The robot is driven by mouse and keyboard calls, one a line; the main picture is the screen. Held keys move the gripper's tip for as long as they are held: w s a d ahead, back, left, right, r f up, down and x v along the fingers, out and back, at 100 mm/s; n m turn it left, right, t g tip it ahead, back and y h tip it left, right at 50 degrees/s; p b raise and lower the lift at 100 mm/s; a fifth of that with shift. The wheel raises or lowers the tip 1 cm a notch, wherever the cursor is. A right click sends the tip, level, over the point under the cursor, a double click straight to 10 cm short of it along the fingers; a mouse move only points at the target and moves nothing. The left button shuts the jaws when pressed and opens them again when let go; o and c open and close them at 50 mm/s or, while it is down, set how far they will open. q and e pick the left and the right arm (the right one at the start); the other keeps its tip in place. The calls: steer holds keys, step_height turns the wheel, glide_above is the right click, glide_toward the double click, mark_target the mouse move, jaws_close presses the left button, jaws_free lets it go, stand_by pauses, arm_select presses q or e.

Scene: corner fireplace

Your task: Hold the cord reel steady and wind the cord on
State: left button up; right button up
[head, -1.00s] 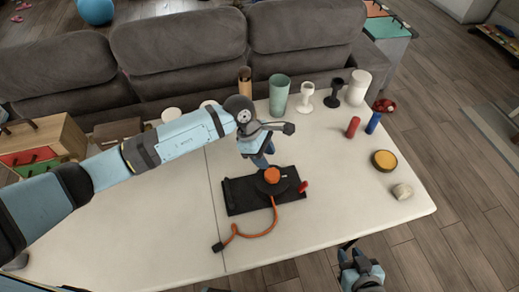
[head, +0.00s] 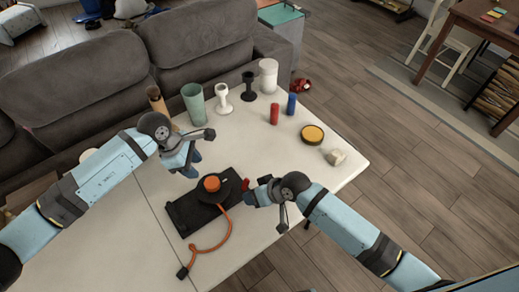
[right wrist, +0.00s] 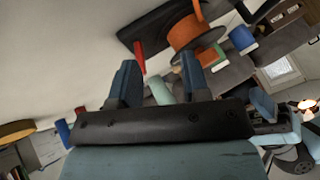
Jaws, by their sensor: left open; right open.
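The cord reel (head: 232,186) is a dark disc with an orange centre on a black base (head: 185,216), on the white table. A red handle (head: 245,184) stands at its right edge; the right wrist view also shows the red handle (right wrist: 139,56) and the orange-wound reel (right wrist: 188,32). The orange cord (head: 228,228) curves over the table to a dark end piece (head: 183,272). My left gripper (head: 191,172) is open just behind the reel, pointing down. My right gripper (head: 252,197) is open beside the red handle; its two fingers (right wrist: 160,75) are apart, with nothing clearly between them.
Behind the reel stand a green cup (head: 194,104), a white goblet (head: 222,103), a black goblet (head: 248,86) and a white canister (head: 268,76). A red cylinder (head: 274,114), a blue cylinder (head: 291,104) and a yellow-topped dish (head: 312,134) stand to the right. A grey sofa (head: 190,45) lies behind.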

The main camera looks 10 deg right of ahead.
mark_target(248, 179)
steer(key=w+d+r+n+g+h, duration=0.1)
steer(key=w+d+r+g+h, duration=0.2)
steer(key=w+r+g, duration=0.45)
steer(key=shift+t, duration=0.65)
steer(key=x, duration=0.4)
steer(key=w+x, duration=0.1)
steer(key=x, duration=0.3)
steer(key=w+x, duration=0.1)
steer(key=x, duration=0.3)
steer(key=shift+s+a+f, duration=0.15)
steer(key=shift+a+f, duration=0.1)
steer(key=shift+f, duration=0.1)
